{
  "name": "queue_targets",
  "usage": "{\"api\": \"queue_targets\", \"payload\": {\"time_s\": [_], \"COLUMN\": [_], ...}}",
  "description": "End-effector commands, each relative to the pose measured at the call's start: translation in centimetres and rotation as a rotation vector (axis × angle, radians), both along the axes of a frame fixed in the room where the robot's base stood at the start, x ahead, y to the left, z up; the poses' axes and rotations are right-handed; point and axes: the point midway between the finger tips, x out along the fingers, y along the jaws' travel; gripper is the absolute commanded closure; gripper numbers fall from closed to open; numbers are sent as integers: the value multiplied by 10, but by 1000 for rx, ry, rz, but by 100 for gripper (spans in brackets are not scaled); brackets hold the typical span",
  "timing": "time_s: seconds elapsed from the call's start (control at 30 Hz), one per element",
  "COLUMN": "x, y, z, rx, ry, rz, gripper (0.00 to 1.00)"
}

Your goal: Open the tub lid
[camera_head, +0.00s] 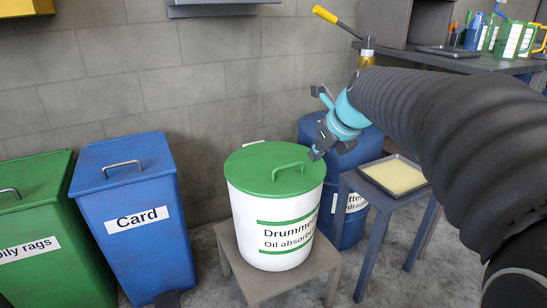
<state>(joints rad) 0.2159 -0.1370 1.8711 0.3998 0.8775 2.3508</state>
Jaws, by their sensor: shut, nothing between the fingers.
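The tub (265,220) is a white round container with green bands and a label partly reading "Drummer... Oil absorb...". Its green lid (255,165) sits flat on top and is closed, with an arched green handle (288,166) towards the right side. My gripper (315,155) is shut and empty. It is just right of the handle, near the lid's right edge; I cannot tell whether it touches the lid. My dark ribbed arm reaches in from the right.
A low table (262,288) bears the tub. A blue "Card" bin (140,215) and a green "Oily rags" bin (45,235) stand left. A blue drum (352,225) with a yellow-handled pump (366,52) and a small table with a tray (393,175) stand right. A wall is behind.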

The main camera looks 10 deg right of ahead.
Motion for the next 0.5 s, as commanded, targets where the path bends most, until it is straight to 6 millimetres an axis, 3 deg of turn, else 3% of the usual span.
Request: {"api": "queue_targets", "payload": {"time_s": [0.23, 0.5], "x": [14, 38], "y": [-1, 7], "z": [-10, -46], "rx": [57, 56], "ry": [13, 14], "rz": [-71, -68], "gripper": [100, 100]}}
